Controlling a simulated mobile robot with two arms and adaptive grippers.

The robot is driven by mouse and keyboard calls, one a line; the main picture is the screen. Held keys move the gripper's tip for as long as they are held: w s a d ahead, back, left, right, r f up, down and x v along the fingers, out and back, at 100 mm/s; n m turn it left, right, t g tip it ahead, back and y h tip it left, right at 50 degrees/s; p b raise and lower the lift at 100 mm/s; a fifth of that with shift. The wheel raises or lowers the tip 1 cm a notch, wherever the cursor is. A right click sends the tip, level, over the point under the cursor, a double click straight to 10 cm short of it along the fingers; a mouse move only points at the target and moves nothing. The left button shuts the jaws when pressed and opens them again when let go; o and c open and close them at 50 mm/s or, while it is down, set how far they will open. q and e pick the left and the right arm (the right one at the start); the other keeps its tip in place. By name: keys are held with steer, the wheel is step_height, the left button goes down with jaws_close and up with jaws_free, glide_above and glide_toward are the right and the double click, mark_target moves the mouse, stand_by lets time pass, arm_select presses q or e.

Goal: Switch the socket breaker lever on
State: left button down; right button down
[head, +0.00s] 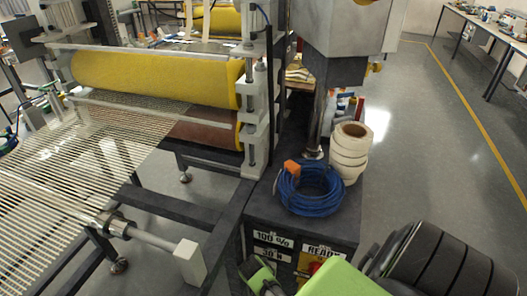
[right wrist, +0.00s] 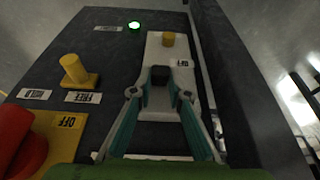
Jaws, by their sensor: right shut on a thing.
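In the head view, the green body of my right gripper shows at the bottom, in front of the control box (head: 260,228). My left gripper is not in view.
Beside the breaker are a lit green lamp (right wrist: 134,26), a yellow toggle (right wrist: 75,68) with HOLD and FREE labels, and a red knob (right wrist: 22,137). A blue cable coil (head: 309,190) and stacked tape rolls (head: 350,155) sit on the box. Floor at right is clear.

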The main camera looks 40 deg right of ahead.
steer(key=shift+w+d+r+y+p, duration=0.15)
steer(key=shift+r+y+p, duration=0.15)
steer(key=shift+r+p, duration=0.15)
steer(key=shift+d+f+g+y+p, duration=0.1)
steer(key=shift+f+g+y+p, duration=0.15)
steer(key=shift+g+y+p, duration=0.2)
steer(key=c, duration=1.9)
jaws_free()
steer(key=v, duration=1.2)
